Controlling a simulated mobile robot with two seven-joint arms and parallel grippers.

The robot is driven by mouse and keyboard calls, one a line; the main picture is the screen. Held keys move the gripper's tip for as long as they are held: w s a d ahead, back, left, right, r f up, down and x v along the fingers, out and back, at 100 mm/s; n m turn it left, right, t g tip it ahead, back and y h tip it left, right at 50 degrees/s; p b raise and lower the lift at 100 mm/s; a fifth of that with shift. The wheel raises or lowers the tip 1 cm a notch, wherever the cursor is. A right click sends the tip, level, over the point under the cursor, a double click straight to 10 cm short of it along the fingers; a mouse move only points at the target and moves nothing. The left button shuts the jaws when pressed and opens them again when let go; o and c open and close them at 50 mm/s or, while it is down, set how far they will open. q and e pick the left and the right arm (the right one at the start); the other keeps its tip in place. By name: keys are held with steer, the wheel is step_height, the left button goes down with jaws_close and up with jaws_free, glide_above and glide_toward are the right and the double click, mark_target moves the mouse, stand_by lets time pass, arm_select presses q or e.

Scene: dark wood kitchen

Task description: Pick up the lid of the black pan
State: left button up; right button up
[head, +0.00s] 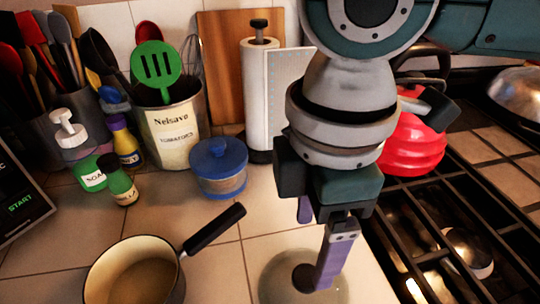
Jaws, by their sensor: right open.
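A round glass lid (271,279) with a dark knob (301,277) lies at the bottom middle of the head view, its lower part cut off by the frame edge. My right gripper (314,245) is above the lid, pointing down, with its two purple fingers apart and nothing between them. The nearer finger covers part of the knob; I cannot tell whether it touches it. A pan (135,272) with a cream inside and a black handle stands at the lower left, partly cut off. My left gripper is not in view.
A blue-lidded jar (218,170), a paper towel roll (261,100) and a utensil pot (174,130) stand behind. Bottles (85,165) are at the left. A red kettle (414,145) and the stove grates (440,235) are at the right. Tiles between pan and lid are clear.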

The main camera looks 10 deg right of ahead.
mark_target(306, 276)
step_height(306, 276, down, 3)
steer(key=shift+s+r, duration=0.1)
step_height(306, 276, down, 6)
steer(key=shift+d+r, duration=0.1)
steer(key=shift+c, duration=0.2)
jaws_close()
stand_by(0.5)
stand_by(0.7)
